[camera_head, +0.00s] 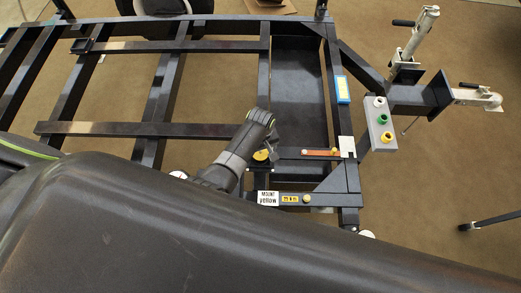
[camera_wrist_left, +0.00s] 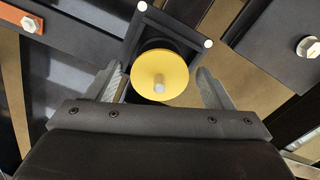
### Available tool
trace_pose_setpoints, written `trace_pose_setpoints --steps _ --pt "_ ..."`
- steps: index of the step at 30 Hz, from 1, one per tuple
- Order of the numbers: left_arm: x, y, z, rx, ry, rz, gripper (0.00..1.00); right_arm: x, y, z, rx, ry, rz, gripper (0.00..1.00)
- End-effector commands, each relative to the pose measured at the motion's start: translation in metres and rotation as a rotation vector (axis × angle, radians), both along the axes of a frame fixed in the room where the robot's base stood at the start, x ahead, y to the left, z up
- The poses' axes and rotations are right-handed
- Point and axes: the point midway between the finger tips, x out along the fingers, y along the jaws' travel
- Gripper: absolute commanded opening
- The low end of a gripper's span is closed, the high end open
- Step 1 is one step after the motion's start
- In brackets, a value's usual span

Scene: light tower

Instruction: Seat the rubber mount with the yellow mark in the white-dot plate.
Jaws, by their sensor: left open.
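The rubber mount with the yellow mark (camera_wrist_left: 161,75) shows in the left wrist view as a yellow disc with a pale stud, above a dark body. It also shows in the head view (camera_head: 260,155), partly hidden by my gripper. The white-dot plate (camera_wrist_left: 142,18) is a dark square frame with white dots at corners, around and below the mount. I cannot tell how deep the mount sits in it. My left gripper (camera_wrist_left: 160,88) is open, with one finger on each side of the mount and visible gaps. It also shows in the head view (camera_head: 268,143). My right gripper is not in view.
A grey block (camera_head: 380,139) with white, green and yellow rings stands at the right on the dark trailer frame (camera_head: 100,128). An orange strip (camera_head: 290,152) and a blue-edged item (camera_head: 342,90) lie beyond.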

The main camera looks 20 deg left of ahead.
Motion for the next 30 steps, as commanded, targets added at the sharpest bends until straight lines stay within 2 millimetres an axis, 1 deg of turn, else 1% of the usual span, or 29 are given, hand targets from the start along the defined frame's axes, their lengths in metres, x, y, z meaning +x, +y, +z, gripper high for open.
trace_pose_setpoints --steps 5,8,14,15,19,21,24,30 --pt "0.001 0.0 0.016 -0.001 -0.002 0.0 0.75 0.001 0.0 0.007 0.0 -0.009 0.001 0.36" --pt "0.0 0.0 0.034 -0.001 -0.002 0.001 0.75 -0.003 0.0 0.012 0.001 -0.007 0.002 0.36" --pt "0.001 -0.001 0.077 -0.001 -0.003 0.0 0.75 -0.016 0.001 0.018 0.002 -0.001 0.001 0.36" --pt "0.001 -0.001 0.084 -0.001 -0.003 0.0 0.75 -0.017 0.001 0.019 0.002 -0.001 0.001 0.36" --pt "0.001 -0.001 0.105 -0.001 -0.003 0.0 0.75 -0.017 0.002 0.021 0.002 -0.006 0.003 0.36" --pt "0.001 0.0 0.113 -0.001 -0.002 0.0 0.75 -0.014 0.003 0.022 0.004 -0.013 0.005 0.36" --pt "0.0 0.0 0.12 0.0 0.0 0.0 0.75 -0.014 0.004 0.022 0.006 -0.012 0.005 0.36" --pt "0.0 0.0 0.123 0.0 0.0 0.0 0.75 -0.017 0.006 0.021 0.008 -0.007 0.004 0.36"
